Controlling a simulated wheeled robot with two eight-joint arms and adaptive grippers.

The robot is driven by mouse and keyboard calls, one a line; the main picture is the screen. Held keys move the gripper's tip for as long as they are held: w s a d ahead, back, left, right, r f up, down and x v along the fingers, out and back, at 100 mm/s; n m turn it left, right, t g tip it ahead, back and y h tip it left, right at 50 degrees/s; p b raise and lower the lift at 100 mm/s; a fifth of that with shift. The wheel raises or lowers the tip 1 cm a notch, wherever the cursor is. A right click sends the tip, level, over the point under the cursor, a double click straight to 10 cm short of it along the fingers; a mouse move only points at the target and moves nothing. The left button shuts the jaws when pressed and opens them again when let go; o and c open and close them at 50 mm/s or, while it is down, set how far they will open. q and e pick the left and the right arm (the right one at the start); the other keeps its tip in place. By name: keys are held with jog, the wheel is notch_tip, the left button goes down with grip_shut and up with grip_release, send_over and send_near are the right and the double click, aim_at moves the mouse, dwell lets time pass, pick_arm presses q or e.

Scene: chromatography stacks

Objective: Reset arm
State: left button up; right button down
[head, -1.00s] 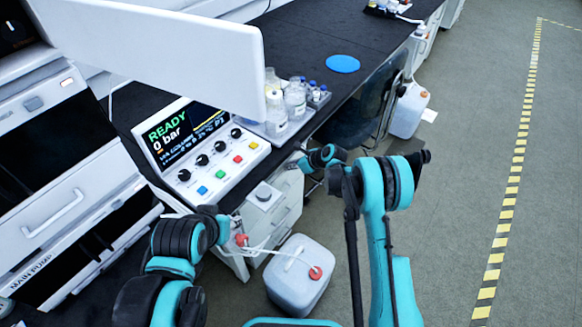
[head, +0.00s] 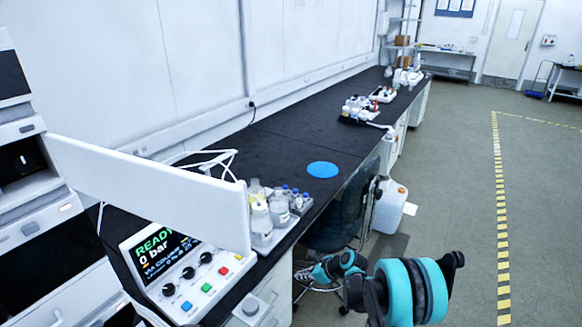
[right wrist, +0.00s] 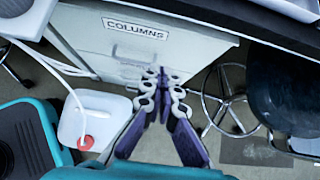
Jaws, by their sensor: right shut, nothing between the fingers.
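My right gripper (right wrist: 162,82) shows in the right wrist view with its fingertips together and nothing between them. It is in front of a white drawer cabinet (right wrist: 110,45) labelled COLUMNS, and I cannot tell if it touches it. In the head view my right gripper (head: 303,274) is at the lower middle, beside the bench front, with my teal and black arm to its right. My left gripper is not in view.
A control box (head: 185,275) reading READY and 0 bar stands on the black bench (head: 270,150) near a white panel (head: 160,190) and bottles (head: 262,215). A dark chair (head: 335,225) and white jugs (head: 390,207) (right wrist: 85,128) stand near the bench. Open floor lies right.

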jog(key=s+d+r+n+t+h, duration=0.1)
jog(key=s+d+r+n+h, duration=0.15)
jog(key=s+r+n, duration=0.6)
jog(key=s+d+r+n+h, duration=0.1)
jog(key=s+d+r+n, duration=0.4)
jog(key=r, duration=0.6)
jog(key=s+d+r+n+h, duration=0.1)
jog(key=s+n, duration=0.4)
jog(key=s, duration=0.5)
jog(key=s+d+n+t+h, duration=0.1)
jog(key=s+d+n+h, duration=0.2)
jog(key=s+n, duration=0.3)
jog(key=s+d, duration=0.1)
jog(key=s, duration=0.3)
jog(key=shift+s+d+r, duration=0.2)
jog(key=shift+d+r, duration=0.15)
jog(key=shift+d, duration=0.05)
